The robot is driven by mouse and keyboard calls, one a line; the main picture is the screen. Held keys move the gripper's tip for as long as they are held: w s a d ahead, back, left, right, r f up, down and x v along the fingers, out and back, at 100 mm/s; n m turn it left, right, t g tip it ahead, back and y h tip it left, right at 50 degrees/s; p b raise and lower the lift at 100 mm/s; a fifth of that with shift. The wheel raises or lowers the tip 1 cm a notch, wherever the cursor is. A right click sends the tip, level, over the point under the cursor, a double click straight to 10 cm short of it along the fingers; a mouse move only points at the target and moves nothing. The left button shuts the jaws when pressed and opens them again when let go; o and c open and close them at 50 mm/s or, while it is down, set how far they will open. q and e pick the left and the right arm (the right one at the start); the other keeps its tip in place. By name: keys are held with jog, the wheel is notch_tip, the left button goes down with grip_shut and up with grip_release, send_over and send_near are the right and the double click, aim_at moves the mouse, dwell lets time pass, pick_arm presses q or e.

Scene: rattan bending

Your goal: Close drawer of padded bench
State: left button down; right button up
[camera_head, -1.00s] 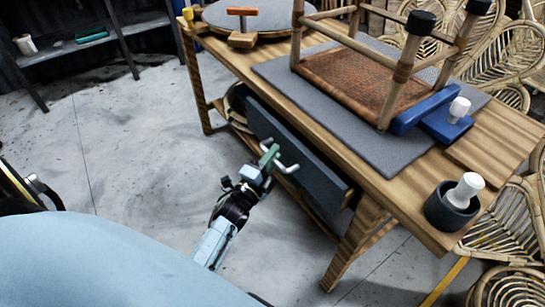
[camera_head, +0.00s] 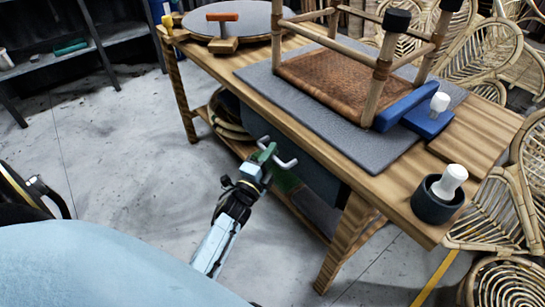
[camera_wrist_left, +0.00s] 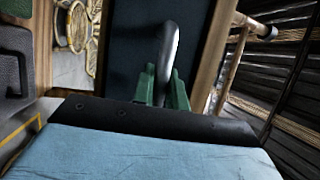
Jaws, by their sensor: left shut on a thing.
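The padded bench (camera_head: 216,60) stands at the centre and right, a wooden table with a grey pad (camera_head: 255,75) on top. Its dark drawer front (camera_head: 318,178) sits under the top, with a metal handle (camera_head: 286,162) on its face. My left gripper (camera_head: 268,152) has green fingers and is shut on the handle. In the left wrist view the green fingers (camera_wrist_left: 162,88) close around the curved metal handle (camera_wrist_left: 168,45) against the dark drawer front (camera_wrist_left: 128,50). The drawer front now looks close under the tabletop; any remaining gap is hard to judge. My right gripper is not in view.
An upturned chair frame with a woven seat (camera_head: 325,82) and a blue clamp (camera_head: 404,106) rest on the pad. A dark cup with a white bottle (camera_head: 436,202) stands at the near corner. Coiled rattan (camera_head: 226,118) lies on the lower shelf. Rattan chairs (camera_head: 500,205) crowd the right.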

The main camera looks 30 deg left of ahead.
pick_arm(q)
jog(key=c, duration=1.4)
grip_release()
jog(key=shift+w+d+r, duration=0.1)
jog(key=shift+w, duration=0.1)
jog(key=shift+f, duration=0.2)
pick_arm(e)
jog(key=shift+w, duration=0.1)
pick_arm(q)
jog(key=shift+s, duration=0.2)
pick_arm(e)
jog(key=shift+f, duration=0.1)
pick_arm(q)
jog(key=p+v, duration=0.2)
jog(key=v, duration=1.1)
jog(key=shift+r+p, duration=0.15)
jog(key=shift+p, duration=0.25)
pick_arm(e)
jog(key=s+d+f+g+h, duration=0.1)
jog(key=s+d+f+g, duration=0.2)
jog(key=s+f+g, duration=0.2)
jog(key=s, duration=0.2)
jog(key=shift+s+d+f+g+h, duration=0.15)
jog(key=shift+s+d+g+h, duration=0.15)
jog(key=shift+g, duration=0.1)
